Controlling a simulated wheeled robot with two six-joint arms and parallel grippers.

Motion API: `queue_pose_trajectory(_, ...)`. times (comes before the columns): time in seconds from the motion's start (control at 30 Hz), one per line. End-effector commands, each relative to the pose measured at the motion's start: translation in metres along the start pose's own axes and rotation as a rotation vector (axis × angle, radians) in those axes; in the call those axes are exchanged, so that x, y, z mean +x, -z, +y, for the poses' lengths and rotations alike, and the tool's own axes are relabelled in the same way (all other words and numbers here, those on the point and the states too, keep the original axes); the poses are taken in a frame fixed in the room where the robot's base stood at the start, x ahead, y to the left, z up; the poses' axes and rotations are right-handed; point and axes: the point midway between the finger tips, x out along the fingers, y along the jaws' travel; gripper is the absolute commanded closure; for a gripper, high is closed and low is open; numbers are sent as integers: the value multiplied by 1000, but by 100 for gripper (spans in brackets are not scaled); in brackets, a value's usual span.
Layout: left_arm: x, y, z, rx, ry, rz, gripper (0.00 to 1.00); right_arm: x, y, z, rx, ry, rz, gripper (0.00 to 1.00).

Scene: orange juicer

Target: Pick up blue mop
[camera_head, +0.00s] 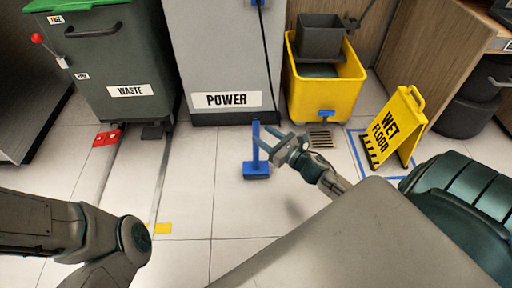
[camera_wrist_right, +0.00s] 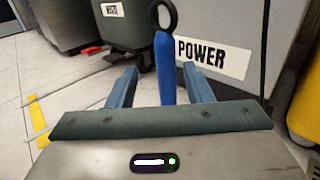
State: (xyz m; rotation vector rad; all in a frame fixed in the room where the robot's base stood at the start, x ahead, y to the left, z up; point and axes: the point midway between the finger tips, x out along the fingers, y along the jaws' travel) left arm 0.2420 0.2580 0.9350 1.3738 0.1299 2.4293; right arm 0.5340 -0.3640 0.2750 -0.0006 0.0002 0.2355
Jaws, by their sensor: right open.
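The blue mop (camera_head: 256,167) stands upright on the tiled floor in front of the grey POWER cabinet. It has a thin handle and a flat blue block at its foot. My right gripper (camera_head: 262,142) is open beside the upper part of the handle in the head view. In the right wrist view the blue handle (camera_wrist_right: 165,70) rises between the two open fingers of the gripper (camera_wrist_right: 162,85), apart from both as far as I can see. The mop's foot is hidden there. My left arm shows at the lower left of the head view, but its gripper is out of frame.
The POWER cabinet (camera_head: 222,60) stands behind the mop. A green WASTE bin (camera_head: 110,60) is at left, with a red pedal (camera_head: 106,138). A yellow mop bucket (camera_head: 325,95) and a WET FLOOR sign (camera_head: 397,125) stand at right. The floor around the mop is clear.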

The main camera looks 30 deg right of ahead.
Motion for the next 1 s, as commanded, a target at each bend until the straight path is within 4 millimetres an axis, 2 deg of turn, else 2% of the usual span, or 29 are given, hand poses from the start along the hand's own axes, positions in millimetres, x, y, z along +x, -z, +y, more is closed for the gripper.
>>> queue_pose_trajectory(0.4, 12, -4, 4, -2, 1, 24, 64, 46, -5, -8, 2, 1, -2, 54)
queue_pose_trajectory(0.73, 12, -3, 4, -2, 1, 25, 64, 51, -3, -7, 1, 0, 0, 54)
queue_pose_trajectory(0.97, 12, -4, 4, -2, 1, 24, 64, 50, -3, -7, 1, 0, 0, 99)
queue_pose_trajectory(1.0, 12, -4, 4, -2, 1, 24, 64, 50, -3, -7, 1, 0, 0, 100)
